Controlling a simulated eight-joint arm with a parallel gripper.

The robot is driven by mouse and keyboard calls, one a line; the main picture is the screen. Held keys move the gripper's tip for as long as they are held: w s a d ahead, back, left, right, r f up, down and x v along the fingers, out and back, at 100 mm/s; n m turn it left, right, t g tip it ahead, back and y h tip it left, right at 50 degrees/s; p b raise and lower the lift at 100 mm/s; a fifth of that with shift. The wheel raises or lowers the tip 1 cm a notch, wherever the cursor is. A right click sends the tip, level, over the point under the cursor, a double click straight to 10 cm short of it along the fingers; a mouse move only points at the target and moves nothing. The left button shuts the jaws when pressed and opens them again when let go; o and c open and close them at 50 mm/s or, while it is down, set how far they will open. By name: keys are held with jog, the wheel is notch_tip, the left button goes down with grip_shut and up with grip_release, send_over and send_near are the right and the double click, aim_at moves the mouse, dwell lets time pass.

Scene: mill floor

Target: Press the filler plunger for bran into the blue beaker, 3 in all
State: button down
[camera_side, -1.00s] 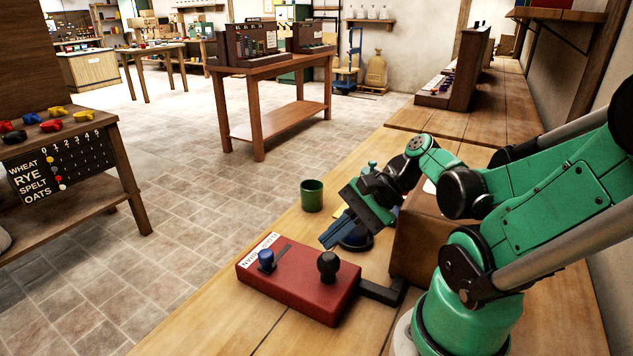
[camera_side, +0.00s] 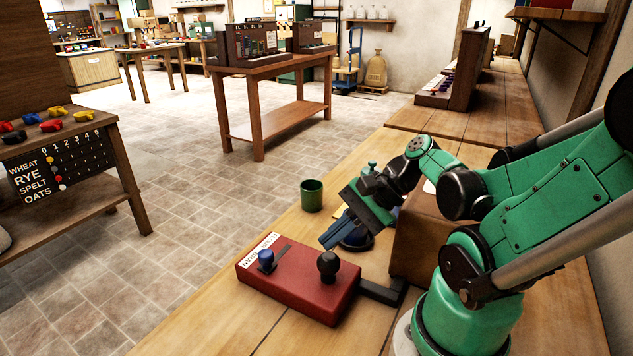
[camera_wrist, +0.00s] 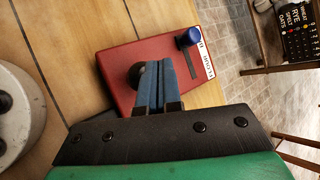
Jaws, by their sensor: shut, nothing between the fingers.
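The red filler box (camera_side: 298,280) lies on the wooden bench, with a black round plunger knob (camera_side: 327,266) on its top. A blue knob (camera_side: 267,258) stands in a slot beside a white label; it sits at the end that seems to read BRAN. My gripper (camera_side: 330,240) is shut and empty, hanging tilted above and behind the box. In the wrist view its blue fingers (camera_wrist: 166,62) overlap the black plunger (camera_wrist: 139,75); contact cannot be told.
A green beaker (camera_side: 312,195) stands on the bench farther back. A brown box (camera_side: 418,245) stands right of the filler, near my arm. A scoreboard (camera_side: 60,165) with grain names hangs on the left table. The bench left of the filler is narrow.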

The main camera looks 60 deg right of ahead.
jog(key=shift+f, duration=0.35)
jog(key=shift+s+f, duration=0.1)
jog(key=shift+f, duration=0.9)
dwell(0.9)
jog(key=shift+r, duration=2.5)
jog(key=shift+w+f+n, duration=0.15)
jog(key=shift+w+n, duration=0.05)
jog(key=shift+n, duration=0.1)
jog(key=n+h, duration=0.1)
jog(key=n, duration=0.1)
jog(key=w+n+g+h, duration=0.1)
jog(key=n, duration=0.2)
jog(key=w+a+f+n+h, duration=0.1)
jog(key=n, duration=0.1)
jog(key=shift+w+n+g, duration=0.15)
jog(key=shift+n+g, duration=0.15)
jog(key=shift+g, duration=0.1)
jog(key=w+a+r+n+h, duration=0.1)
jog(key=n, duration=0.2)
jog(key=w+a+n+t+h, duration=0.1)
jog(key=w+n, duration=0.1)
jog(key=n, duration=0.1)
jog(key=w+a+r+n+t+h, duration=0.1)
jog(key=n, duration=0.3)
jog(key=shift+w+r, duration=0.15)
jog(key=shift+r, duration=0.15)
